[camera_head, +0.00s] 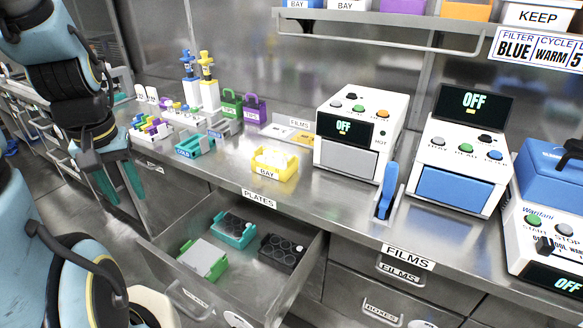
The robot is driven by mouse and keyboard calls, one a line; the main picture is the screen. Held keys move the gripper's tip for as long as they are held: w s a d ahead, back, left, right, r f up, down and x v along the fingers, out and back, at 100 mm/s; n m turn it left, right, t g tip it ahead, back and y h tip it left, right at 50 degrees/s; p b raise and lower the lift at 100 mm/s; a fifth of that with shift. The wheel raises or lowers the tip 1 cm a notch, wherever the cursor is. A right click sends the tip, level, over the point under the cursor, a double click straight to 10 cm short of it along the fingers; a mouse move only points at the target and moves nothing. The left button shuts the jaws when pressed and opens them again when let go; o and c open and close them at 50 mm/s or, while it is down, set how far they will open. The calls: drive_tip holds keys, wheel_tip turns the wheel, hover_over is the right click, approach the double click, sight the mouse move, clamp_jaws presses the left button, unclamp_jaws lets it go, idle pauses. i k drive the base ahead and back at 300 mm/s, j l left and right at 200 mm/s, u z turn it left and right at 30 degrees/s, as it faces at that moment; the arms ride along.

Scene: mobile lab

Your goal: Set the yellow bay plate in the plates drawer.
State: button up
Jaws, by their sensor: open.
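The yellow bay (274,164), labelled BAY, sits on the steel bench left of the centre. A pale surface shows inside its rim; I cannot tell clearly whether this is a plate. The plates drawer (296,280) is pulled open below the PLATES label. It holds a teal plate with dark wells (234,228), a dark plate with wells (281,252) and a pale plate with green edges (203,259). My gripper (122,186) is open and empty, pointing down at the left, in front of the bench and apart from the bay and drawer.
White instruments (361,135) stand right of the bay, with a blue upright piece (388,190) between two of them. A teal tray (195,145), green and purple holders and tube racks stand to the left. A shelf (390,20) overhangs the back. Bench front near the bay is clear.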

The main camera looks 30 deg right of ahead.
sight(256, 296)
drive_tip(key=i+j+z, duration=0.15)
drive_tip(key=z, duration=0.3)
drive_tip(key=i+j+z, duration=0.15)
drive_tip(key=z, duration=0.3)
drive_tip(key=i+j+z, duration=0.1)
drive_tip(key=j, duration=0.3)
drive_tip(key=i+j, duration=0.2)
drive_tip(key=j, duration=0.2)
drive_tip(key=i+j+z, duration=0.15)
drive_tip(key=j, duration=0.25)
drive_tip(key=i+j+z, duration=0.1)
drive_tip(key=j, duration=0.3)
drive_tip(key=i+j, duration=0.1)
drive_tip(key=j, duration=0.3)
drive_tip(key=z, duration=0.05)
